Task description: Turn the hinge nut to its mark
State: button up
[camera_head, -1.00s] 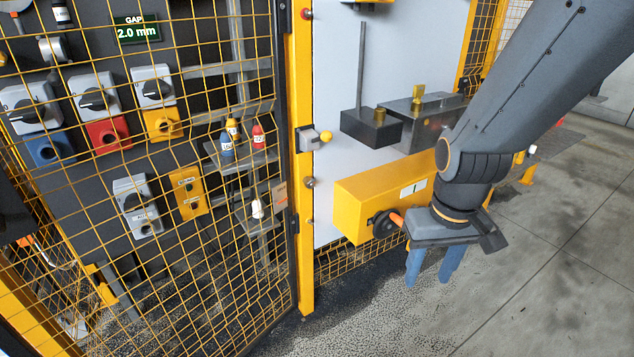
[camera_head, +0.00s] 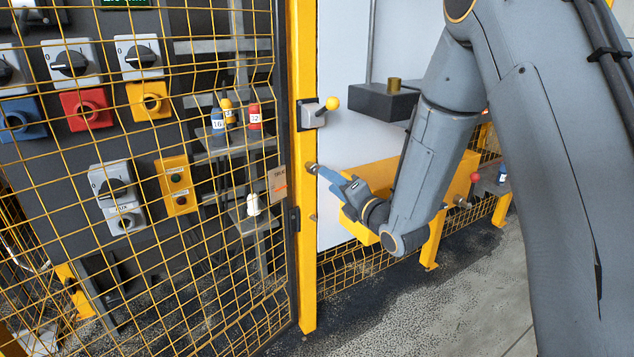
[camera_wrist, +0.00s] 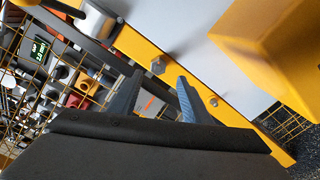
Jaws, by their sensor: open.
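A hex nut (camera_head: 312,168) sits on the yellow post beside the mesh gate. In the wrist view this nut (camera_wrist: 158,66) shows just beyond and between my fingertips. A second, lower nut (camera_head: 313,217) is on the same post, and it shows to the right in the wrist view (camera_wrist: 213,101). My gripper (camera_head: 324,173) is open and empty, with its blue fingers pointing left at the upper nut. In the wrist view the spread fingers (camera_wrist: 159,76) stand either side of the line to it. I cannot tell whether they touch it, and I cannot make out a mark.
The yellow post (camera_head: 305,260) edges the mesh gate (camera_head: 150,250) at left. A latch with a yellow knob (camera_head: 314,113) is just above the nut. A yellow box (camera_head: 370,180) stands behind my arm at right. A tag (camera_head: 278,184) hangs left of the post.

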aim_at(315, 170)
jog(key=x, duration=0.8)
jog(key=shift+s+r, duration=0.1)
jog(key=c, duration=1.1)
jog(key=shift+o, duration=0.2)
